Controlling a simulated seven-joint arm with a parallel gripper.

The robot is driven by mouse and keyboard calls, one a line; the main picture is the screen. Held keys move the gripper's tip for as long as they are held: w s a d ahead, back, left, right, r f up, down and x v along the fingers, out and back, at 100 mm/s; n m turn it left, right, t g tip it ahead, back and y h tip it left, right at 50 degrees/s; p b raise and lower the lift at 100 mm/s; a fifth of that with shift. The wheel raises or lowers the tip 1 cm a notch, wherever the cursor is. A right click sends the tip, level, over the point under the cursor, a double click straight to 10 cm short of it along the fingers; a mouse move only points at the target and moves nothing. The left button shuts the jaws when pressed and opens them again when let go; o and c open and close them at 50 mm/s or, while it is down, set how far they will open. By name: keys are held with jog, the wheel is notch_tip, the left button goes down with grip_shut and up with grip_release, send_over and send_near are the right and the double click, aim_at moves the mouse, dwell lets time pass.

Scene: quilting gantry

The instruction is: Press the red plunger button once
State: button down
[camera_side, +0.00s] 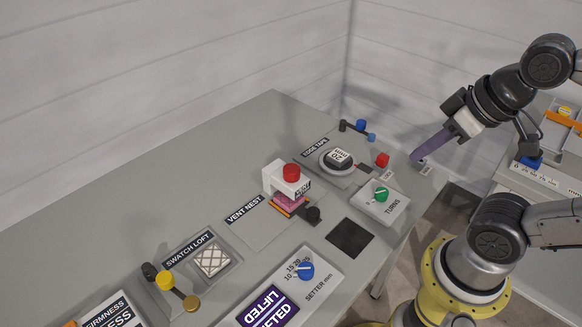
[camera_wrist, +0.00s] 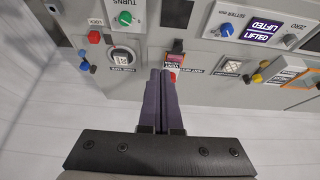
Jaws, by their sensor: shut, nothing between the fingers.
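A round red button (camera_side: 291,172) stands on top of a white block (camera_side: 275,180) at the vent nest; in the wrist view part of its red (camera_wrist: 173,77) shows beside my fingertips. I cannot tell for certain which is the plunger. My gripper (camera_side: 416,158) has long purple fingers pressed together and empty, held above the table's right end, apart from both red pieces. In the wrist view the fingers (camera_wrist: 161,73) cover part of the vent nest.
A green knob (camera_side: 381,194) on the turns box, a round edge tape dial (camera_side: 338,158) and a lever with blue ends (camera_side: 361,125) stand nearby. A blue setter knob (camera_side: 306,271) and a yellow-knobbed lever (camera_side: 165,281) lie further left. Walls rise behind the table.

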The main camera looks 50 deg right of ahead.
jog(key=w+a+r+m+t+y, duration=0.1)
jog(key=w+a+r+m+t, duration=0.2)
jog(key=w, duration=0.4)
jog(key=m, duration=0.5)
send_over(295, 171)
notch_tip(295, 171, down, 8)
jog(key=shift+r+t, duration=0.15)
jog(key=shift+t, duration=0.15)
jog(key=shift+f, duration=4.35)
jog(key=shift+f, duration=0.45)
